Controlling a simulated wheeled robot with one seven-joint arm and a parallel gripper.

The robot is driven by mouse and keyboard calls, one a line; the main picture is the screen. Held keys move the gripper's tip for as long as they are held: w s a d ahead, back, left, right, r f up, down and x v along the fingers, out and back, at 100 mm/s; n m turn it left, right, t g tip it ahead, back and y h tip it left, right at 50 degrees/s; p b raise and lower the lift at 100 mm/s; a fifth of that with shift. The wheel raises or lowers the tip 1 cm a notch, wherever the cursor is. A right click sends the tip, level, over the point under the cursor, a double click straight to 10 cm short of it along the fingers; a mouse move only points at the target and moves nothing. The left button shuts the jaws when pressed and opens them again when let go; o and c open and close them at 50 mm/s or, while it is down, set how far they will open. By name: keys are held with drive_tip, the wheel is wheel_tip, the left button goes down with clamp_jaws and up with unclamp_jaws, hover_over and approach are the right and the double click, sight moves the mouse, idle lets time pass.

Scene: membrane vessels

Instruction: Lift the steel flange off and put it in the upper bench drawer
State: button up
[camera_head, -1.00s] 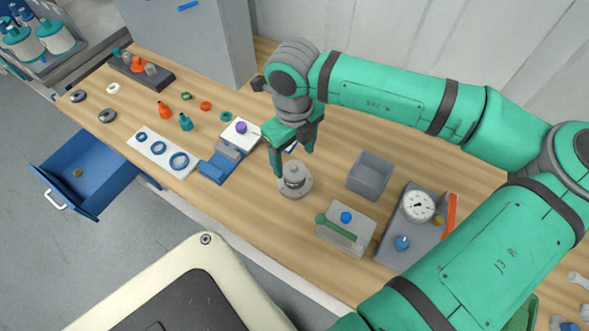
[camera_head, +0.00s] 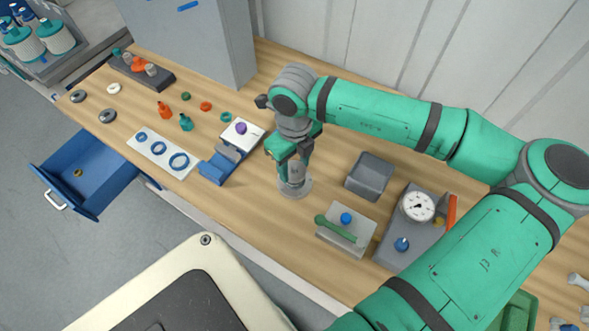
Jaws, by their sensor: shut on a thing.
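The steel flange (camera_head: 297,188) is a grey round disc with a raised hub, on the wooden bench near the middle of the view. My gripper (camera_head: 294,176) comes down from above with its teal fingers around the upper hub and is shut on it. The fingers hide part of the hub, and I cannot tell whether the flange is seated on something below. The upper bench drawer (camera_head: 108,178) appears as the blue drawer pulled open at the bench's left front, with a white handle (camera_head: 55,200) and a small brass-coloured piece (camera_head: 78,173) inside.
A blue vise-like block (camera_head: 217,168) and a white card with blue rings (camera_head: 163,154) lie left of the flange. A grey bin (camera_head: 369,176), a plate with a green-handled tool (camera_head: 342,228) and a gauge block (camera_head: 412,230) stand right. A grey cabinet (camera_head: 195,45) stands behind.

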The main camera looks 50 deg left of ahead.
drive_tip(key=shift+r, duration=0.8)
drive_tip(key=s+a+r, duration=0.3)
drive_tip(key=s+r, duration=1)
drive_tip(key=r, duration=0.1)
drive_tip(key=shift+s+a+r, duration=0.2)
drive_tip(key=shift+s, duration=0.1)
drive_tip(key=shift+w, duration=0.15)
